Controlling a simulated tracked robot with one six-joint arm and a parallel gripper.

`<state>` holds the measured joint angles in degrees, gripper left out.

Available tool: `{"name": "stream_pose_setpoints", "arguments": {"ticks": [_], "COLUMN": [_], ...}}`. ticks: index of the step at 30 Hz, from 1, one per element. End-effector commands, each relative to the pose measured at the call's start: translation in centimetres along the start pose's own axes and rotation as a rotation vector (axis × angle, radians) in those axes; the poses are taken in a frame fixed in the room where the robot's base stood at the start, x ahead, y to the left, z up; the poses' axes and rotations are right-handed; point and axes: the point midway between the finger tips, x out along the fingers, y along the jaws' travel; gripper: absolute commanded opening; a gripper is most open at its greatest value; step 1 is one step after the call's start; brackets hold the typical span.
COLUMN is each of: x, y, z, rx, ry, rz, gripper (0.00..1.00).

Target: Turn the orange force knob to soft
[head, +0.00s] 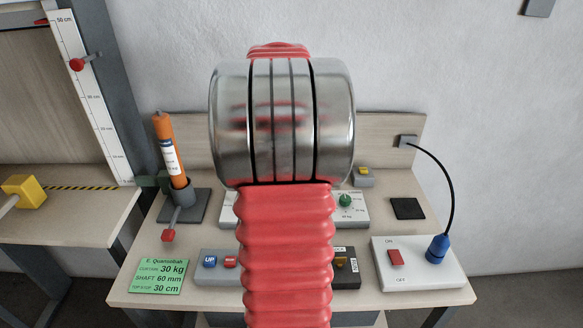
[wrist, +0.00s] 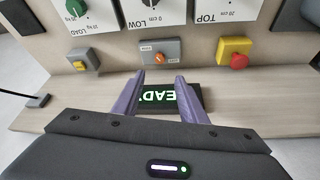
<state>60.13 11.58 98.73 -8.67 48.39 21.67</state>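In the wrist view, a small orange knob (wrist: 159,58) sits on a grey box (wrist: 172,48) ahead of my fingertips. Its labels and pointer are too small to read. My gripper (wrist: 159,78) has two purple fingers spread apart with nothing held between them. The tips point toward the grey box and look apart from the knob, though depth is hard to judge. In the head view, my own red and metal arm covers the middle of the bench, hiding the gripper and this knob.
A black display with green letters (wrist: 175,98) shows between and beside the fingers. A red button (wrist: 239,61) on a yellow box and a yellow button box (wrist: 80,65) flank the knob. A white switch box (head: 420,265) with a blue-ended cable stands at right.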

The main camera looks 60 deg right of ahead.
Motion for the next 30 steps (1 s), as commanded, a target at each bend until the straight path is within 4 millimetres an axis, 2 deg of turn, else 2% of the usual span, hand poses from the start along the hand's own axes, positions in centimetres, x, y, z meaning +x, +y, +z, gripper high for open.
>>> {"name": "stream_pose_setpoints", "arguments": {"ticks": [5, 11, 30], "x": [0.2, 1.7, 11.2], "y": [-0.1, -0.1, -0.1], "z": [0.1, 0.1, 0.1], "rx": [-0.001, -0.002, -0.002], "ry": [-0.001, -0.003, -0.003], "rz": [0.000, 0.000, 0.000], "gripper": [0.39, 0.39, 0.39]}}
